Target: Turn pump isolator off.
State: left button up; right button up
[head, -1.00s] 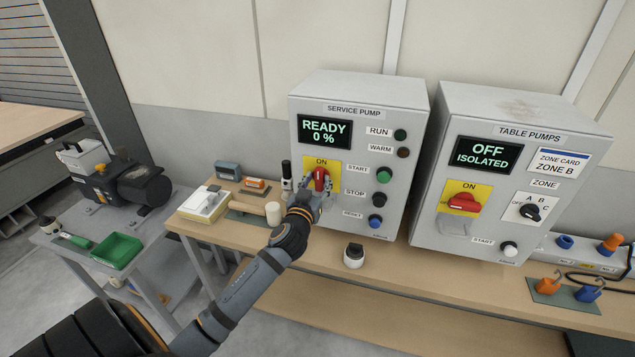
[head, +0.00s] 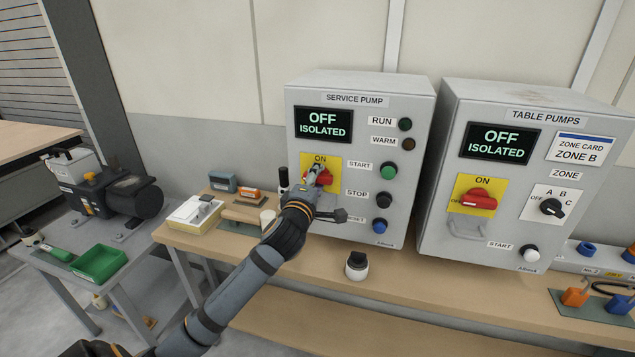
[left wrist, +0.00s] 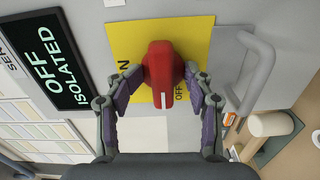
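The SERVICE PUMP box (head: 352,235) has a red isolator handle (head: 327,180) on a yellow ON/OFF plate (head: 312,160). The handle lies about level in the head view. In the left wrist view the red handle (left wrist: 163,72) has its white mark pointing down, by the word OFF. The service pump display (head: 323,125) reads OFF ISOLATED. My left gripper (head: 315,177) is at the handle; in the left wrist view its fingers (left wrist: 163,80) close on it from both sides, tips seemingly touching. It hides part of the plate and handle in the head view. My right gripper is not in view.
The TABLE PUMPS box (head: 430,215) stands to the right with a similar red handle (head: 477,198); its display also reads OFF ISOLATED. A black and white knob (head: 357,265) stands on the bench. A trolley at left carries a pump (head: 120,195) and a green tray (head: 98,262).

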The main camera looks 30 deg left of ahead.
pick_arm(q)
jog(key=v, duration=0.7)
jog(key=shift+p, duration=0.4)
